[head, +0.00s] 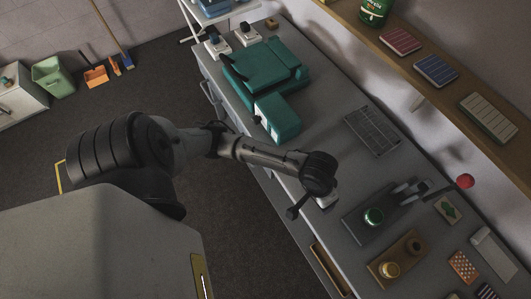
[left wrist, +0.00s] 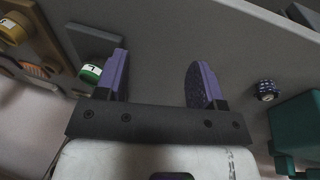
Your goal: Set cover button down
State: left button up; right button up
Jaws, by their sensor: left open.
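My left gripper (left wrist: 157,76) is open in the left wrist view, its two purple fingers wide apart over bare grey worktop with nothing between them. In the head view the end of my left arm (head: 326,201) is over the front of the worktop, and its fingers are hard to make out. My right gripper is not in view.
A green round piece (head: 373,216) stands on a grey board, and a yellow one (head: 389,269) on a brown board. A teal machine-like block (head: 277,117) and a wire rack (head: 373,131) are on the worktop (head: 329,108). A shelf (head: 431,89) runs along the wall.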

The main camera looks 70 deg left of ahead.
pick_arm(q)
jog(key=s+a+f+m+y, duration=0.1)
jog(key=s+a+m, duration=0.1)
jog(key=s, duration=0.5)
jog(key=s+a+f+m+t+y, duration=0.1)
jog(key=s+m, duration=0.1)
jog(key=s, duration=0.6)
jog(key=shift+s+a+f+m+t, duration=0.2)
jog(key=shift+a+f+m+t, duration=0.1)
jog(key=shift+a+f+m, duration=0.1)
